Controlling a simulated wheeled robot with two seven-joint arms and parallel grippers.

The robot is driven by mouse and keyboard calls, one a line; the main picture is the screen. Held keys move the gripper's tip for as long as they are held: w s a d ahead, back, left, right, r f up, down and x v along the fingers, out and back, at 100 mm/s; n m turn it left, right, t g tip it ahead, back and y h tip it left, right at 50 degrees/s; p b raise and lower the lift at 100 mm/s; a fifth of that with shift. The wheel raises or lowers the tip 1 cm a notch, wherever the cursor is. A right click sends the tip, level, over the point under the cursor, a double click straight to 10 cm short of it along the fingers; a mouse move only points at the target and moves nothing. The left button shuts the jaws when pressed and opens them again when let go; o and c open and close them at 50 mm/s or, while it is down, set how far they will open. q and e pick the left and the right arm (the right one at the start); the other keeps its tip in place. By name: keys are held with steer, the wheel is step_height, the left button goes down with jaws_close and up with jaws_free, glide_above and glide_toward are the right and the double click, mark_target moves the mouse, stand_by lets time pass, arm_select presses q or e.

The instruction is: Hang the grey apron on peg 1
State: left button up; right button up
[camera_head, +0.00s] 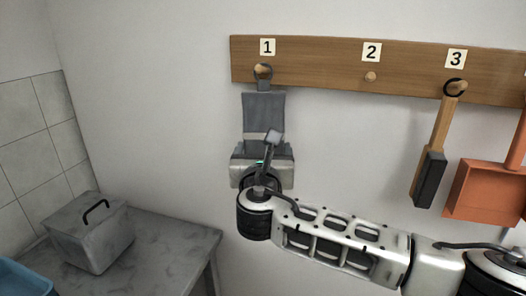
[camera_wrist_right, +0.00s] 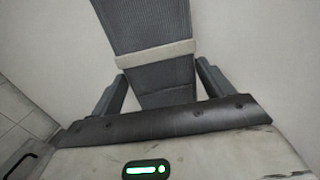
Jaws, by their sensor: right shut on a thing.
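The grey apron (camera_head: 263,108) hangs upright against the wall below peg 1 (camera_head: 262,69), as a narrow folded strip with a pale band. Its dark ring (camera_head: 256,77) lies in line with the peg, and the peg's wooden end shows inside it. I cannot tell how far the ring is over the peg. My right gripper (camera_head: 265,145) is shut on the apron near its pale band. In the right wrist view the apron (camera_wrist_right: 150,22) runs between the two fingers (camera_wrist_right: 160,72), the pale band at their tips. My left gripper is not in view.
The wooden rail (camera_head: 320,62) also bears empty peg 2 (camera_head: 370,77). A wooden-handled brush (camera_head: 436,135) hangs at peg 3, beside an orange dustpan (camera_head: 487,190). A grey lidded box (camera_head: 90,235) stands on a grey table (camera_head: 170,240) at lower left, near a blue bin (camera_head: 22,280).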

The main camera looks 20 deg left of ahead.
stand_by(0.4)
steer(key=o, duration=1.1)
steer(key=shift+s, duration=0.1)
